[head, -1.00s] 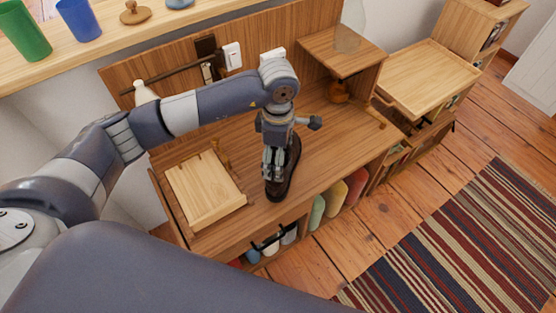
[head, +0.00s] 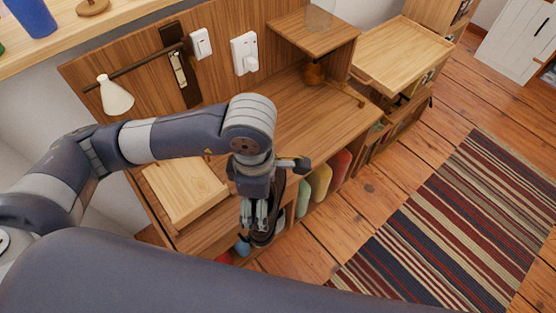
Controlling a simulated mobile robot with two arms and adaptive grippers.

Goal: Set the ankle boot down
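The dark brown ankle boot (head: 277,226) shows in the head view, partly hidden behind my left gripper (head: 260,222). The gripper points down and is shut on the boot. The boot is at the front edge of the wooden desk unit (head: 290,125), in front of its open shelf. I cannot tell whether its sole touches anything. My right gripper is not in view.
A pale wooden box (head: 185,190) stands left of the boot on the desk. Colourful rounded items (head: 320,182) fill the shelf below. A striped rug (head: 450,235) lies on the floor at right. The desk's middle is clear.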

